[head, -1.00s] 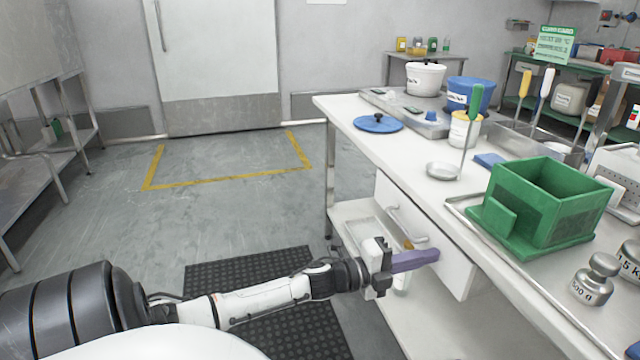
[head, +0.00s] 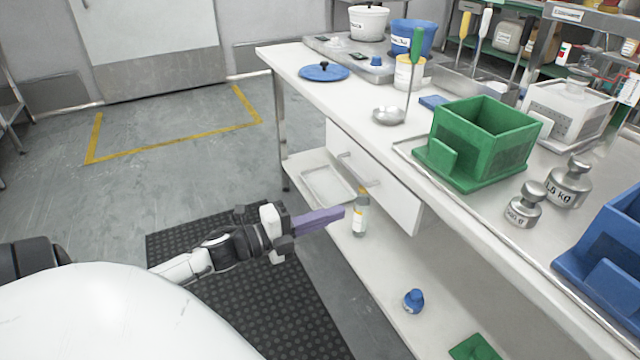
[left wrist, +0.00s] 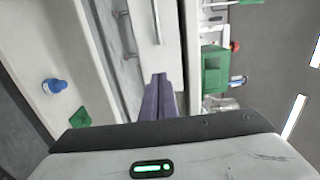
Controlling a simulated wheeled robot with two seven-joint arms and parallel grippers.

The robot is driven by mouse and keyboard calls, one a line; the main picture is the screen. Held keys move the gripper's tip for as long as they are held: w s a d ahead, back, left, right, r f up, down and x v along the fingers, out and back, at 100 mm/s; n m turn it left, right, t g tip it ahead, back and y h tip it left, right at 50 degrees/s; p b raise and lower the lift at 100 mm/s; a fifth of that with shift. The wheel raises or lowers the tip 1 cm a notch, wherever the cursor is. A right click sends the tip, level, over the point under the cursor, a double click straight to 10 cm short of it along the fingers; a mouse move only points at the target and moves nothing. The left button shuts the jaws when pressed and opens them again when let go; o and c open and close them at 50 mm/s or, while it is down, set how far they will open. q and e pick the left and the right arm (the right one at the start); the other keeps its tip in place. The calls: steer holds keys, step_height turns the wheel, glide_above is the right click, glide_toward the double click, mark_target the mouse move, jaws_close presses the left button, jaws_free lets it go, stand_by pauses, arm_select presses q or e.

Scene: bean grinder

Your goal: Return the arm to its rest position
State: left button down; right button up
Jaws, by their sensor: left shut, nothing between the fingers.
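My left gripper (head: 340,213) has purple fingers that are closed together with nothing between them. In the head view it hangs in front of the workbench, left of the drawer (head: 372,178), apart from it. The drawer is white with a bar handle and stands partly open. In the left wrist view the closed purple fingers (left wrist: 161,80) point toward the drawer front (left wrist: 163,35). My right gripper is not in view.
The white workbench (head: 285,62) holds a green bin (head: 485,135), a blue bin (head: 610,255), steel weights (head: 523,210) and a blue lid (head: 324,72). A bottle (head: 360,215) and a blue item (head: 413,300) stand on the lower shelf. Floor left of the bench is clear.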

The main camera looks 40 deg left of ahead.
arm_select(q)
steer(key=s+d+f+n+g+y+p, duration=0.1)
steer(key=s+d+f+n+g+p, duration=0.3)
steer(key=s+d+n, duration=0.5)
steer(key=s+d+f+n+g+y+p, duration=0.2)
steer(key=s+d+f+n+g+p, duration=0.2)
steer(key=s+d+n+p, duration=0.3)
steer(key=s+d+f+n, duration=0.1)
steer(key=s+d+n, duration=0.2)
steer(key=d, duration=0.4)
steer(key=shift+f+n, duration=0.3)
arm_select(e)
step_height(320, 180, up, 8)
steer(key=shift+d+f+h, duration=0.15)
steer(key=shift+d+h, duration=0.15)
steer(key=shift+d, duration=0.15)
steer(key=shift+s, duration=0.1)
